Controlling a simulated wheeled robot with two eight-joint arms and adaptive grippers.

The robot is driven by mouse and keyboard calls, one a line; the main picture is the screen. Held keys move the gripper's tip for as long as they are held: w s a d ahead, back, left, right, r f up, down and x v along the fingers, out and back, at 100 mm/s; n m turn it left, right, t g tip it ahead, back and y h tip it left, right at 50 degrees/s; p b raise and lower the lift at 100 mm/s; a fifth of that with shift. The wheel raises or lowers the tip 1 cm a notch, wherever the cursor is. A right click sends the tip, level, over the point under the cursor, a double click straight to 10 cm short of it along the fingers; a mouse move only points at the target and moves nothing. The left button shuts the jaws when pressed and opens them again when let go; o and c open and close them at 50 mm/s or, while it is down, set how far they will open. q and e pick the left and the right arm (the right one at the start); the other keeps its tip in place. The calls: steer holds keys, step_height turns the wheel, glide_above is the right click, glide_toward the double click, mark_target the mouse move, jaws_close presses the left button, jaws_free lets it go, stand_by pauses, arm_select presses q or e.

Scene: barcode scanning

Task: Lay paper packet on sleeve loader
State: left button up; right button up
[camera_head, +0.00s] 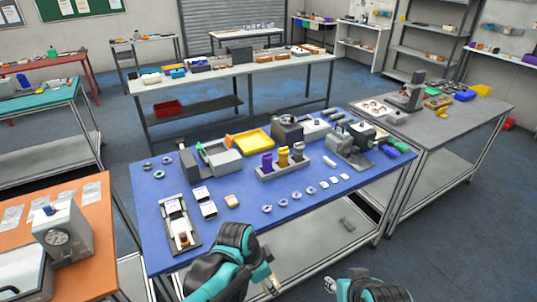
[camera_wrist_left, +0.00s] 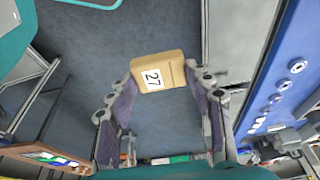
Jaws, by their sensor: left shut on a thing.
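My left gripper (camera_wrist_left: 165,88) is shut on a tan paper packet (camera_wrist_left: 176,70) with a white label reading 27, held between the fingertips in the left wrist view. In the head view this gripper (camera_head: 269,284) is off the front edge of the blue table, with only a small tan patch of the packet showing. A long grey and white device (camera_head: 180,224), perhaps the sleeve loader, lies at the table's front left with a small brown and white piece on it. My right gripper (camera_head: 330,285) is at the bottom, partly cut off; its opening is unclear.
On the blue table (camera_head: 330,205) are a smaller white-topped device (camera_head: 204,202), a tan block (camera_head: 232,201), a row of rings (camera_head: 281,203), a bottle rack (camera_head: 283,168) and a yellow tray (camera_head: 253,141). The front middle of the tabletop is clear.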

arm_select(q)
steer(key=shift+s+a+f+n+b, duration=0.35)
steer(key=shift+s+a+f+n, duration=0.05)
steer(key=shift+s+a+f, duration=0.1)
arm_select(e)
step_height(320, 180, down, 8)
steer(key=b, duration=0.7)
steer(key=shift+s, duration=0.4)
steer(key=shift+f+b, duration=0.15)
steer(key=shift+b, duration=0.15)
steer(key=shift+c, duration=0.7)
arm_select(q)
steer(key=w+a+f+n+t+y, duration=0.1)
steer(key=w+a+f+n, duration=0.2)
steer(key=a+f+n, duration=0.3)
steer(key=w+a+f+n+y, duration=0.2)
steer(key=a+f+n, duration=0.3)
steer(key=a+f, duration=0.3)
steer(key=shift+w+a+n+t, duration=0.4)
steer(key=shift+w+a, duration=0.35)
steer(key=shift+a, duration=0.5)
arm_select(e)
steer(key=shift+d, duration=0.1)
